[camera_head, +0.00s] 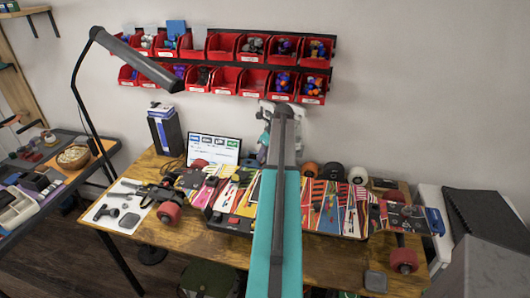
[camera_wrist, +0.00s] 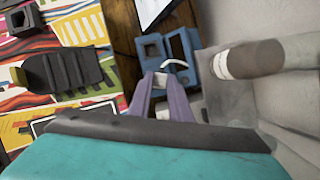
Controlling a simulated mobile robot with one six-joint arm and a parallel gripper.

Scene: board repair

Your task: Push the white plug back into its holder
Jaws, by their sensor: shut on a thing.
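My gripper (camera_wrist: 161,88) shows in the wrist view as two purple-grey fingers, shut on the small white plug (camera_wrist: 161,80) between their tips. A blue holder (camera_wrist: 182,45) with box-like openings lies just beyond the fingertips. A white curved piece, like a short cable (camera_wrist: 176,65), runs in front of the holder's right part. The plug looks close to the holder's near side; I cannot tell whether it touches. In the head view my arm hides the plug and most of the holder area.
A board with colourful graphics (camera_head: 335,208) lies on the wooden table (camera_head: 185,245). Red bins (camera_head: 226,80) hang on the wall behind. A monitor (camera_head: 214,149) stands at the back. A dark ridged block (camera_wrist: 62,72) is left of the fingers.

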